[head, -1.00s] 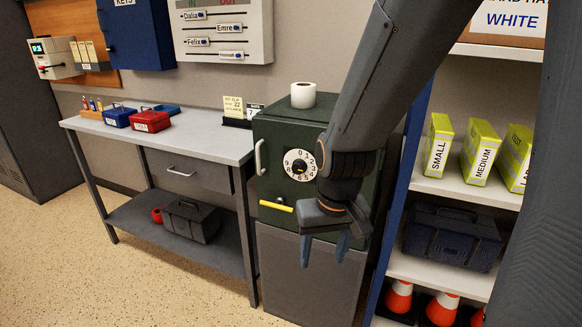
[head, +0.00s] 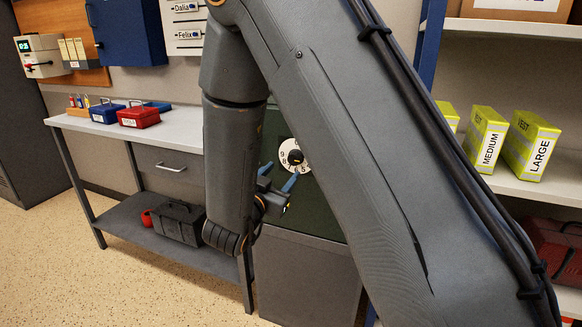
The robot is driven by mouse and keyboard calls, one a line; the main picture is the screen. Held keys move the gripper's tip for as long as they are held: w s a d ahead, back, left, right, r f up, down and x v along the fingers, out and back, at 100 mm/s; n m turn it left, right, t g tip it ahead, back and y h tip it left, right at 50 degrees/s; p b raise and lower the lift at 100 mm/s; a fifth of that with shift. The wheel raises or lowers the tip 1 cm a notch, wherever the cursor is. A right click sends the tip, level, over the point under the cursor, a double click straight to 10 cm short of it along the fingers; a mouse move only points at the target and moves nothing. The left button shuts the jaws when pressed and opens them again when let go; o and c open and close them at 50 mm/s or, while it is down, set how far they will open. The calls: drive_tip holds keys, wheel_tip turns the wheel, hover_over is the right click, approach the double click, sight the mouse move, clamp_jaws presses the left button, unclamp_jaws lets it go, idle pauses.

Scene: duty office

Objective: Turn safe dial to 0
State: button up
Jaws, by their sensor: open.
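The dark green safe (head: 318,212) stands in the middle of the head view, largely hidden behind my arm. Its white numbered dial (head: 284,150) with a dark centre knob (head: 295,157) shows on the door; my arm covers the dial's right part. I cannot read where the dial points. My gripper (head: 279,175) is in front of the safe door, just below and left of the dial. Its blue-tipped fingers are spread and empty, pointing toward the door. I cannot tell whether a finger touches the door. The yellow handle is mostly hidden behind the gripper.
A grey workbench (head: 185,143) stands left of the safe, with a red box (head: 138,117) and a blue box (head: 107,112) on top and a dark toolbox (head: 178,222) on its lower shelf. Shelving with yellow vest boxes (head: 487,138) is on the right. Floor at front left is clear.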

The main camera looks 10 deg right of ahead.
sight(293, 160)
drive_tip(key=x, duration=0.7)
drive_tip(key=shift+w+d+r+p, duration=0.15)
drive_tip(key=shift+w+d+p, duration=0.05)
drive_tip(key=shift+d+p, duration=0.15)
drive_tip(key=shift+c, duration=0.6)
drive_tip(key=c, duration=1)
drive_tip(key=shift+o, duration=0.3)
